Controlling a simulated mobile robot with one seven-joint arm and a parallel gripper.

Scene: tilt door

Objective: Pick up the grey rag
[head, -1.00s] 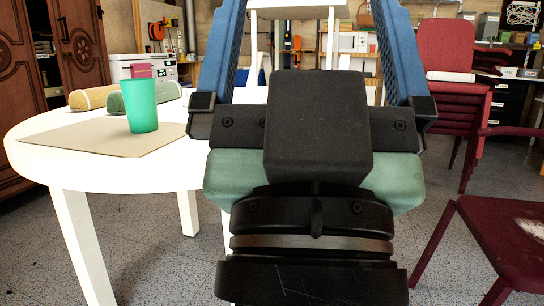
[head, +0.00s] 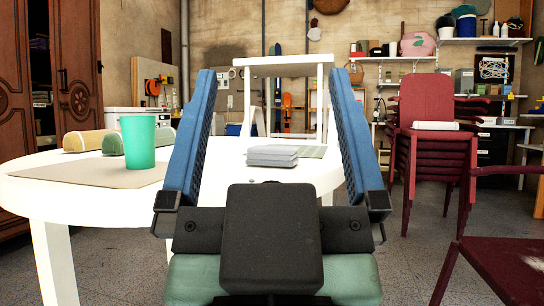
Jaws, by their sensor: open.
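A folded grey rag (head: 272,156) lies on the right part of the white round table (head: 222,160), on or against a flat greenish item (head: 312,152). My gripper (head: 268,82) is open, with its two blue fingers spread wide in the foreground. The rag shows between the fingers, beyond the dark gripper body. The fingers appear empty, and nothing shows them touching the rag.
A teal cup (head: 138,141) stands on a beige mat (head: 88,172) at the table's left. Stacked red chairs (head: 432,140) stand right. A white stool (head: 284,66) rises behind the table.

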